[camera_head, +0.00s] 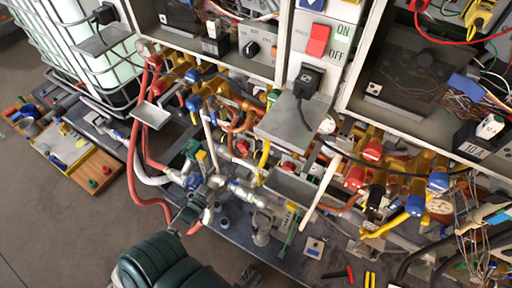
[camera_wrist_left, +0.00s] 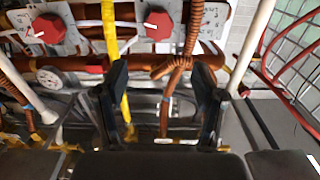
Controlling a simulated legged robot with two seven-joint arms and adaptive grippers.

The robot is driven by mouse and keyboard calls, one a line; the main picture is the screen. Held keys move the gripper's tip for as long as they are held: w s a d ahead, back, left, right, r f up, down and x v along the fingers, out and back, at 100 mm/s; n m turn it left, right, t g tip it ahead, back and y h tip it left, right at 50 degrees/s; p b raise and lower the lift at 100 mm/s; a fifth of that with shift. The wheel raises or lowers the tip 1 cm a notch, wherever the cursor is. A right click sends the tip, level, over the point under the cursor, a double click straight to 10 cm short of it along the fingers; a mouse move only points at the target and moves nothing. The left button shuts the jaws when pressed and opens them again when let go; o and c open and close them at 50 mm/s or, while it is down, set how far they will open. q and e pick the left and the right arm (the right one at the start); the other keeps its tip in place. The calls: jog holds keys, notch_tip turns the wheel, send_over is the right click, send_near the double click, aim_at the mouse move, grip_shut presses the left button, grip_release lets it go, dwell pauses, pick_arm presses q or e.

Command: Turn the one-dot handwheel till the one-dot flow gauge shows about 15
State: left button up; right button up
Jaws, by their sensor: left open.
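My left gripper (camera_wrist_left: 162,100) is open and empty in the left wrist view, its two dark fingers apart. Two red knobs, one at the upper left (camera_wrist_left: 47,28) and one at the top middle (camera_wrist_left: 158,25), sit on grey marked plates beyond the fingers. In the head view my left arm (camera_head: 165,265) comes in at the bottom. Red handwheels (camera_head: 373,150) and blue handwheels (camera_head: 414,205) sit on the pipework. I cannot tell which handwheel or gauge bears one dot.
Grey shelves (camera_head: 290,125) and a black cable (camera_head: 325,143) hang in front of the pipes. A yellow hose and a coiled brown line run close to the fingers. A red hose (camera_head: 133,175) loops at left. A tool board (camera_head: 75,155) lies on the floor; bare floor is lower left.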

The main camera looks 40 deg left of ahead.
pick_arm(q)
jog(key=b, duration=0.2)
send_near(242, 148)
jog(key=w, duration=0.4)
jog(key=shift+a, duration=0.3)
jog(key=w, duration=0.4)
jog(key=w+a, duration=0.1)
jog(key=w, duration=0.1)
jog(key=shift+b, duration=0.4)
jog(key=shift+w+d+r, duration=0.1)
jog(key=shift+w+d, duration=0.05)
jog(key=shift+w, duration=0.3)
pick_arm(e)
jog(key=w+a+r+t, duration=0.1)
jog(key=w+r+t, duration=0.2)
jog(key=w+r, duration=0.1)
jog(key=shift+w+a+r+y, duration=0.15)
jog(key=shift+w+r+y, duration=0.25)
jog(key=shift+w, duration=0.05)
pick_arm(q)
jog(key=c, duration=0.9)
jog(key=shift+o, duration=0.2)
pick_arm(e)
jog(key=shift+a, duration=0.1)
